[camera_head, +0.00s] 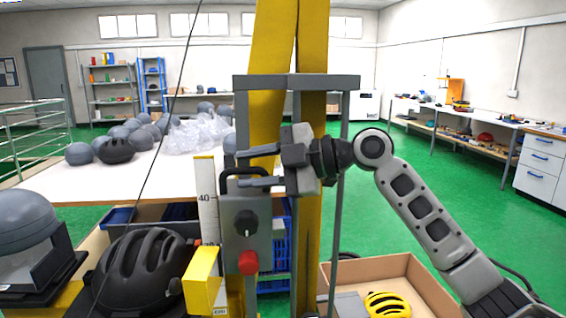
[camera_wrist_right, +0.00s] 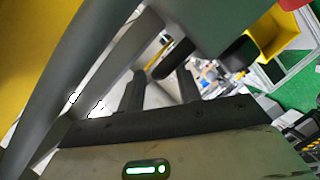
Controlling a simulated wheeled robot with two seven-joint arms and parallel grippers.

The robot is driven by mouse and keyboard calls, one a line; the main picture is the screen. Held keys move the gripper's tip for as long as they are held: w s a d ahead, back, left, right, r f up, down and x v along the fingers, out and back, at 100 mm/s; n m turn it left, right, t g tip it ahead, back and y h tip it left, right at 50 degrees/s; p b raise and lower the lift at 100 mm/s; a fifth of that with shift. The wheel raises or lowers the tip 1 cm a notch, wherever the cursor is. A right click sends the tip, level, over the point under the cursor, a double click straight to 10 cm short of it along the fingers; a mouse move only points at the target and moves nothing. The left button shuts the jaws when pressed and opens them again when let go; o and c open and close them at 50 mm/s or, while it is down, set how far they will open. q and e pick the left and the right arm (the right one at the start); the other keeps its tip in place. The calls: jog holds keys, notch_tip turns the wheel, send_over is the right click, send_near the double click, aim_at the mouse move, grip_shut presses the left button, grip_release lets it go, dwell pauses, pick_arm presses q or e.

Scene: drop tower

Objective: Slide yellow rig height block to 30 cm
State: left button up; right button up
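The yellow height block (camera_head: 203,280) is low in the head view, beside a white upright scale (camera_head: 207,205) whose readable mark is 40; the block's exact height mark is hard to read. A yellow piece, probably this block, shows at the upper right of the right wrist view (camera_wrist_right: 272,35). My right gripper (camera_head: 246,168) points left, above and behind the block, at the black handle (camera_head: 232,170) of a grey control box (camera_head: 245,228). Its fingers are apart in both views (camera_wrist_right: 160,88). Whether they touch the handle is unclear. My left gripper is out of view.
The control box has a black knob (camera_head: 246,222) and a red button (camera_head: 248,263). Grey rig posts (camera_head: 341,215) and yellow columns (camera_head: 310,235) stand close around my right gripper. A black helmet (camera_head: 140,272) is left of the block. A cardboard box (camera_head: 410,270) holds a yellow helmet (camera_head: 387,304).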

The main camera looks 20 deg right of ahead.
jog(key=b+v, duration=0.3)
jog(key=v, duration=1.2)
jog(key=shift+s+d+r+b, duration=0.15)
jog(key=shift+s+d+b, duration=0.05)
jog(key=shift+b, duration=0.15)
jog(key=a+f+m+g+h, duration=0.1)
jog(key=a+f+m+h, duration=0.2)
jog(key=f, duration=1)
jog(key=a+f+m+g+h, duration=0.15)
jog(key=a+f+m, duration=0.25)
jog(key=f, duration=0.9)
jog(key=s+a+f+m+h, duration=0.35)
jog(key=s+f, duration=0.25)
jog(key=f, duration=0.5)
jog(key=s+f+m+g+h, duration=0.1)
jog(key=s+f+m+h, duration=0.1)
jog(key=s+f+m, duration=0.45)
jog(key=s+f+m+g+h, duration=0.2)
jog(key=s+m+h, duration=0.15)
jog(key=s, duration=0.65)
jog(key=w+a+f+t+y+p, duration=0.1)
jog(key=w+a+t+y+p, duration=0.1)
jog(key=w+a+t+y, duration=0.2)
jog(key=shift+w+a+t, duration=0.75)
jog(key=shift+w+t, duration=0.7)
jog(key=shift+t, duration=0.3)
